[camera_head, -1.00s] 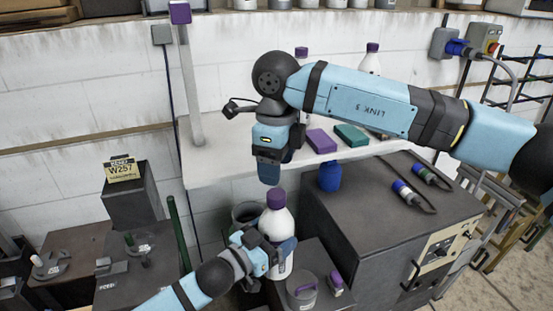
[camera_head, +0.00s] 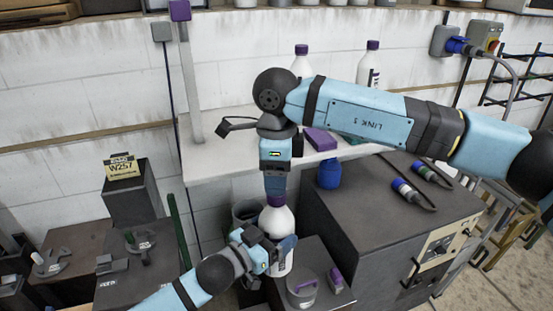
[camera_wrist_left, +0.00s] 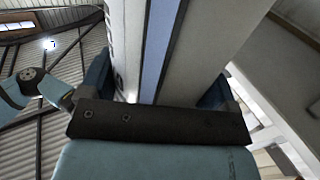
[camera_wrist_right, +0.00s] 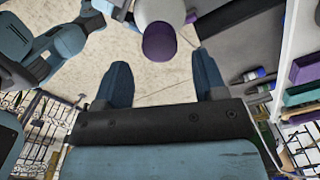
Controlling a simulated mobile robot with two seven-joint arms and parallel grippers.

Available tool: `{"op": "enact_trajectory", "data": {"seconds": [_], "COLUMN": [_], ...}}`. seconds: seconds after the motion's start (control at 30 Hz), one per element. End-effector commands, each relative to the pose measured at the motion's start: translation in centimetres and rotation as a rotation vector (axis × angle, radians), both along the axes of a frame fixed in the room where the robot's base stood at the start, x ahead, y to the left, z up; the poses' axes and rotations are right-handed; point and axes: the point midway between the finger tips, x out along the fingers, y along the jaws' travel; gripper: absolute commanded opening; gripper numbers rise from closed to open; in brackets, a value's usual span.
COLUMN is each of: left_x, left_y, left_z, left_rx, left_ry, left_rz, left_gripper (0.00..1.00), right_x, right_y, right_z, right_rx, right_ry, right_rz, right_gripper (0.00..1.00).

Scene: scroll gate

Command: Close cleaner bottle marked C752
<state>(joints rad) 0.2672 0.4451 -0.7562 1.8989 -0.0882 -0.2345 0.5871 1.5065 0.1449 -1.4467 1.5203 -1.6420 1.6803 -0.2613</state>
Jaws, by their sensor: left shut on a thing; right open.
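A white bottle (camera_head: 278,222) with a purple cap (camera_head: 277,201) stands upright in front of the shelf. No C752 mark is readable on it. My left gripper (camera_head: 268,256) is shut on the bottle's body. In the left wrist view the bottle (camera_wrist_left: 195,45) fills the space between the fingers. My right gripper (camera_head: 275,188) points down from above, its fingertips at the cap's height in the picture. In the right wrist view the right gripper (camera_wrist_right: 163,76) is open and empty, and the purple cap (camera_wrist_right: 159,42) shows beyond the fingertips, between their lines. Whether they touch it is unclear.
Two more white bottles with purple caps stand on the shelf (camera_head: 215,165), at left (camera_head: 301,68) and right (camera_head: 368,75). A purple block (camera_head: 319,139) lies there. A grey pot (camera_head: 302,288) is below right.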

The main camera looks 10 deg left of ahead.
Motion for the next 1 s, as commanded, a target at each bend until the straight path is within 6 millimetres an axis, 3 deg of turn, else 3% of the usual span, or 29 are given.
{"op": "enact_trajectory", "data": {"seconds": [0.1, 0.3, 0.67, 0.9, 1.0], "left_x": [0.0, 0.0, 0.0, 0.0, 0.0], "left_y": [0.0, 0.0, 0.0, 0.0, 0.0], "left_z": [0.2, 0.2, 0.2, 0.2, 0.2], "left_rx": [-0.002, -0.001, -0.001, -0.001, -0.001], "left_ry": [-0.002, -0.003, -0.003, -0.003, -0.003], "left_rz": [-0.001, -0.001, -0.001, -0.001, -0.001], "left_gripper": [0.17, 0.17, 0.17, 0.17, 0.17], "right_x": [0.0, 0.0, 0.0, 0.0, 0.0], "right_y": [0.0, 0.0, 0.0, 0.0, 0.0], "right_z": [-1.9, -3.9, -4.3, -4.3, -4.3], "right_rx": [0.0, 0.0, 0.0, 0.0, 0.0], "right_ry": [0.002, 0.001, -0.001, -0.001, -0.001], "right_rz": [0.0, 0.0, 0.0, 0.0, -0.001], "right_gripper": [0.65, 0.65, 0.65, 0.16, 0.16]}}
